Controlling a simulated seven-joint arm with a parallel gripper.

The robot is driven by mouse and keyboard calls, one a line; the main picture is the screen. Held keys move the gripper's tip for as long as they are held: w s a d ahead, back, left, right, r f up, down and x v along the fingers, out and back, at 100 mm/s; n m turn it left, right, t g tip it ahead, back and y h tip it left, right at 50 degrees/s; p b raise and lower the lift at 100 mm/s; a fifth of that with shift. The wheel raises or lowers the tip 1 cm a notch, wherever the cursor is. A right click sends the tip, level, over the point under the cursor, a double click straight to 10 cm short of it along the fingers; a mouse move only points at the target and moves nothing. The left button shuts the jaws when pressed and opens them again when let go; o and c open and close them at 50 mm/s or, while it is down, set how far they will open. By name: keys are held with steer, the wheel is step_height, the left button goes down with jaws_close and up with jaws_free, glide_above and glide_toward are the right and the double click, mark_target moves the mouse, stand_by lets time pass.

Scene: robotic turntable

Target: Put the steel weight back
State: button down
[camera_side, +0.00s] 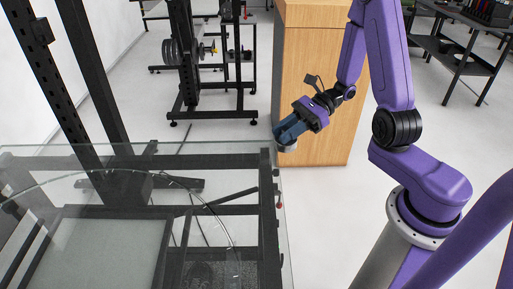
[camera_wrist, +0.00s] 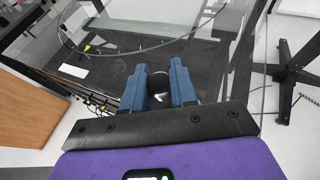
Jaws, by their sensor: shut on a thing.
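My gripper (camera_side: 284,136) is shut on the steel weight (camera_side: 287,147), a small silvery round piece at the tips of the blue fingers. In the side view it hangs just beyond the right edge of the glass table, in front of the wooden cabinet. In the wrist view my gripper (camera_wrist: 160,84) shows two blue fingers with the weight (camera_wrist: 163,94) partly hidden between them. The glass turntable (camera_side: 215,208) shows as a large clear disc on the glass table (camera_side: 262,152); it also shows in the wrist view (camera_wrist: 205,33).
A wooden cabinet (camera_side: 325,100) stands behind my gripper. A black rack with weight plates (camera_side: 172,52) stands farther back. Dark upright posts (camera_side: 60,90) rise at the left of the glass table. A dark shelf table (camera_side: 460,50) is at the far right. The floor between is open.

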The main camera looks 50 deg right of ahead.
steer(key=w+f, duration=0.2)
steer(key=w, duration=0.1)
steer(key=w+f, duration=0.6)
steer(key=w, duration=0.1)
steer(key=shift+a+f, duration=0.15)
steer(key=shift+a, duration=0.2)
steer(key=shift+f, duration=1.45)
steer(key=shift+f, duration=0.15)
steer(key=c, duration=0.9)
jaws_free()
